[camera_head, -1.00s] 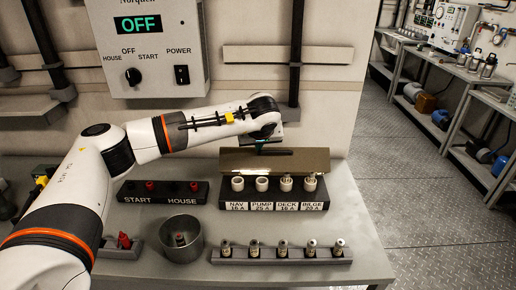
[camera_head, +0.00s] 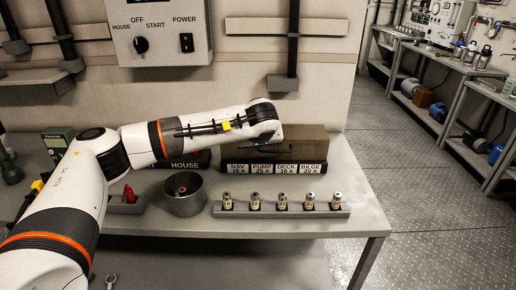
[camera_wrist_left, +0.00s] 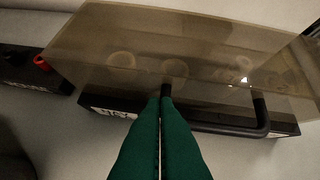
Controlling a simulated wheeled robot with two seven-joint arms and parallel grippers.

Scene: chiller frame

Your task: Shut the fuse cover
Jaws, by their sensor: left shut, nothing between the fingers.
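The fuse cover (camera_head: 303,140) is a smoky, see-through lid with a dark bar handle (camera_wrist_left: 235,130). It lies lowered over the black fuse block (camera_head: 275,168), whose white labels show along the front. In the left wrist view, round fuse tops (camera_wrist_left: 174,68) show dimly through the cover (camera_wrist_left: 140,45). My left gripper (camera_wrist_left: 161,104) is shut and empty, its green fingertips at the left end of the handle, at the cover's front edge. Whether the cover is fully flush with the block I cannot tell. My right gripper is not in view.
A grey rack of several fuses (camera_head: 281,211) and a metal cup (camera_head: 184,194) stand in front of the block on the bench. The switch panel (camera_head: 160,35) hangs on the wall behind. The bench's right end is clear.

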